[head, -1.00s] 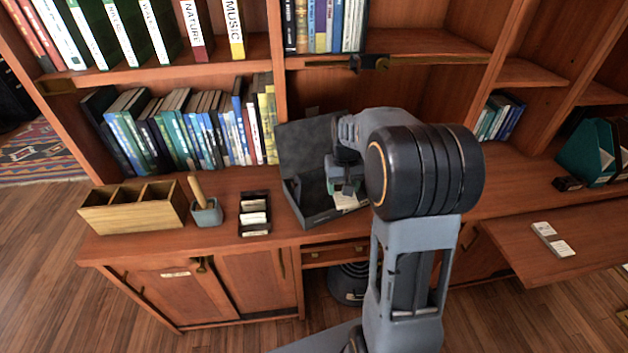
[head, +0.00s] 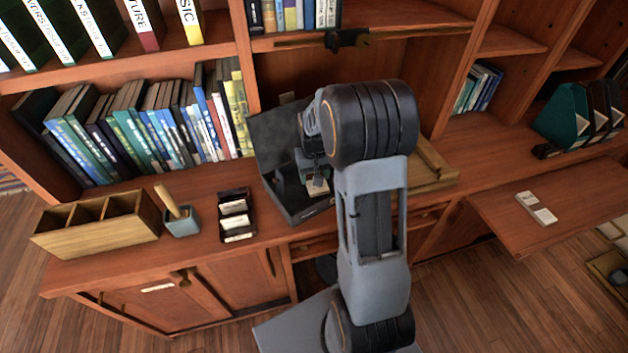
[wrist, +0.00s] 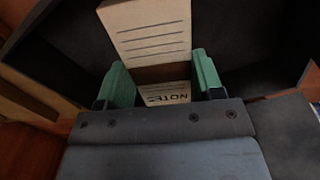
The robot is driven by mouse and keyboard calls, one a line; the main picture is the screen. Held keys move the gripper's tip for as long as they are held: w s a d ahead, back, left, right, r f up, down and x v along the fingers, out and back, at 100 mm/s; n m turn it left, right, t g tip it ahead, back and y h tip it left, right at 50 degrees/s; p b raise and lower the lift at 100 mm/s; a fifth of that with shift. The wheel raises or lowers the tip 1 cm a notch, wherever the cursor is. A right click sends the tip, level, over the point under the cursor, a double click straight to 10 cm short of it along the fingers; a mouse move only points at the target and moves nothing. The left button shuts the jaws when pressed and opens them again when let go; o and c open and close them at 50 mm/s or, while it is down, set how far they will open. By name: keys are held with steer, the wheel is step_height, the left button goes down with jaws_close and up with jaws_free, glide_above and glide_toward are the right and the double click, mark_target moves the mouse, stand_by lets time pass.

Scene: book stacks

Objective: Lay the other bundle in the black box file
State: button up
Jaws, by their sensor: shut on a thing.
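The black box file (head: 265,137) stands open on the wooden counter, its lid raised at the back. My gripper (head: 316,183) is over the right part of the box and shut on a pale card bundle (head: 319,187). In the wrist view the green fingers (wrist: 163,82) clasp the bundle (wrist: 150,28) from both sides. It has a lined face, a brown band and printed letters reading "NOTE". I cannot tell whether it touches the box floor. Dark box surfaces (wrist: 70,50) surround it. A white bundle (head: 537,208) lies on the pull-out board at right.
Shelved books (head: 150,125) stand behind. The board at right is mostly clear.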

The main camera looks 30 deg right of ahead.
steer(key=shift+f, duration=1.4)
steer(key=shift+f, duration=0.15)
steer(key=o, duration=0.9)
step_height(320, 180, up, 12)
steer(key=shift+f, duration=0.25)
steer(key=s+a+r+t, duration=0.1)
steer(key=s+a, duration=0.2)
steer(key=s, duration=0.2)
steer(key=s+a+r+n+t, duration=0.1)
steer(key=s+a+r, duration=0.1)
steer(key=s+a, duration=0.2)
steer(key=s+a+r+n+t, duration=0.1)
steer(key=s+a, duration=0.3)
steer(key=s, duration=0.3)
steer(key=shift+s+r, duration=0.15)
steer(key=shift+r, duration=0.05)
steer(key=shift+p, duration=0.3)
